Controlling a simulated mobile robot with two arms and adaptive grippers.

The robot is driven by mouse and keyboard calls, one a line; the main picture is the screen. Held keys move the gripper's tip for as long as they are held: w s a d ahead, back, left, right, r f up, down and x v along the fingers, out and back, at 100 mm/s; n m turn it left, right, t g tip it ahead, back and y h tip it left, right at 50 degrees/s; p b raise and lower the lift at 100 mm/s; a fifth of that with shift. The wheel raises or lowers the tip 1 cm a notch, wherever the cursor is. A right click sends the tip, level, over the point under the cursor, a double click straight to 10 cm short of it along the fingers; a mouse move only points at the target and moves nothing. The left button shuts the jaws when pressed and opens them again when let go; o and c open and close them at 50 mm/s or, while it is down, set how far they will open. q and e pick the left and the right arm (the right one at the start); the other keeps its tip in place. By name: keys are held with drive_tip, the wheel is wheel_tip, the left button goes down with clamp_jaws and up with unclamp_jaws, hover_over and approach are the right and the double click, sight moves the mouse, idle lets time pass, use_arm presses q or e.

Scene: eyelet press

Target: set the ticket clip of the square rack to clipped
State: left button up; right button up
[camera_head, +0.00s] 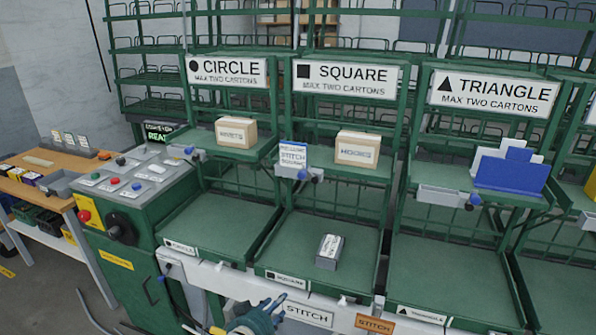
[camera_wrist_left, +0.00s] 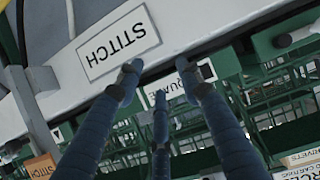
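The square rack is marked by a SQUARE sign (camera_head: 345,78). At the left front corner of its upper shelf is a ticket clip (camera_head: 287,172), with a white and blue ticket (camera_head: 292,155) reading STITCH standing at it. I cannot tell whether the clip is shut on the ticket. My left gripper (camera_head: 262,316) is low in front of the rack, well below the clip. In the left wrist view its blue fingers (camera_wrist_left: 158,85) are spread and empty, near the SQUARE label (camera_wrist_left: 180,84). My right gripper is not in view.
A carton (camera_head: 357,148) sits on the square upper shelf, and a grey block (camera_head: 329,251) on its lower shelf. Circle and triangle racks stand either side; the triangle rack has a blue object (camera_head: 512,172). A control console (camera_head: 125,180) stands left. A STITCH plate (camera_head: 308,315) is on the front rail.

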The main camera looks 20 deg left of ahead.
use_arm(q)
drive_tip(key=w+r+t+p, duration=0.2)
drive_tip(key=w+r+t, duration=0.15)
drive_tip(key=r, duration=1.65)
drive_tip(key=t+h, duration=0.1)
drive_tip(key=t, duration=0.1)
approach(301, 176)
drive_tip(key=w+p, duration=0.1)
drive_tip(key=w, duration=0.1)
drive_tip(key=w+p, duration=0.1)
drive_tip(key=w, duration=0.1)
drive_tip(key=w+p, duration=0.1)
drive_tip(key=w, duration=0.1)
drive_tip(key=shift+w+d, duration=0.25)
drive_tip(key=shift+w, duration=0.1)
drive_tip(key=shift+w+d, duration=0.1)
drive_tip(key=shift+w, duration=0.65)
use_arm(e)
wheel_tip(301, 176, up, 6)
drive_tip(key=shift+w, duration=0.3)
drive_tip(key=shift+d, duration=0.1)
